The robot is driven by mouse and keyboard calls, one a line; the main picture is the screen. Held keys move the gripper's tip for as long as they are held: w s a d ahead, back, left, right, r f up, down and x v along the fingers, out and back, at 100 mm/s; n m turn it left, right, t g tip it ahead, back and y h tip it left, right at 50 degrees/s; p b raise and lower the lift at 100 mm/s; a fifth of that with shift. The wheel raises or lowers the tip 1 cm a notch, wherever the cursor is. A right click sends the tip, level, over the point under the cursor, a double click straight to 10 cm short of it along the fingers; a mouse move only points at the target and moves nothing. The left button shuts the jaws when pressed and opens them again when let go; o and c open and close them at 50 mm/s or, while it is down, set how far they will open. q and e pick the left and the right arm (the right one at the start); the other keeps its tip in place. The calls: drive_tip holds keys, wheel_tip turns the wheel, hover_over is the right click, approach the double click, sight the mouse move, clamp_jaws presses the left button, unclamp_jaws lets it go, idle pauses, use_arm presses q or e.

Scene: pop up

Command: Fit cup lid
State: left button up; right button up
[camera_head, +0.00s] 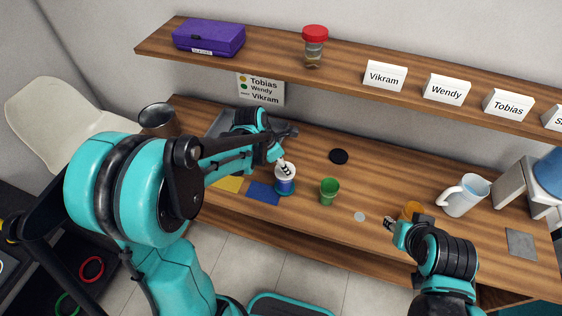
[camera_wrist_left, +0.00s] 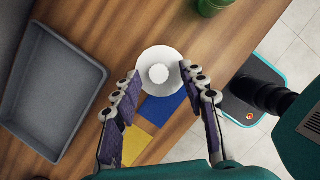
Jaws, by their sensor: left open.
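A blue cup (camera_head: 286,186) stands at the front of the bench with a white top. In the left wrist view that top is a round white lid (camera_wrist_left: 160,58) with a raised centre knob; it hides the cup beneath, so I cannot tell how firmly it is seated. My left gripper (camera_wrist_left: 156,75) is open, its fingers on either side of the lid's near part; I see no grip on it. In the head view the left gripper (camera_head: 281,160) is just above the lid. My right gripper (camera_head: 391,224) is beside an orange cup (camera_head: 412,207); its finger gap is unclear.
A green cup (camera_head: 329,192), black disc (camera_head: 339,156) and small pale disc (camera_head: 359,217) lie right of the blue cup. A blue card (camera_head: 263,193) and yellow card (camera_head: 229,184) are left. A grey tray (camera_wrist_left: 45,100) and white pitcher (camera_head: 466,194) flank the area. A shelf overhangs behind.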

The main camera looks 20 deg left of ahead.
use_arm(q)
drive_tip(key=v, duration=1.2)
drive_tip(key=shift+s+f, duration=0.1)
drive_tip(key=s+f+m+t+y+b, duration=0.1)
drive_tip(key=s+m, duration=0.5)
drive_tip(key=m, duration=0.7)
drive_tip(key=s+f+m+t+y+b, duration=0.1)
drive_tip(key=s+f+m+t+b, duration=0.2)
drive_tip(key=m, duration=1.1)
drive_tip(key=s+d+f+b, duration=0.1)
drive_tip(key=s+f+b, duration=0.1)
drive_tip(key=s+f, duration=0.2)
drive_tip(key=shift+y+b, duration=0.4)
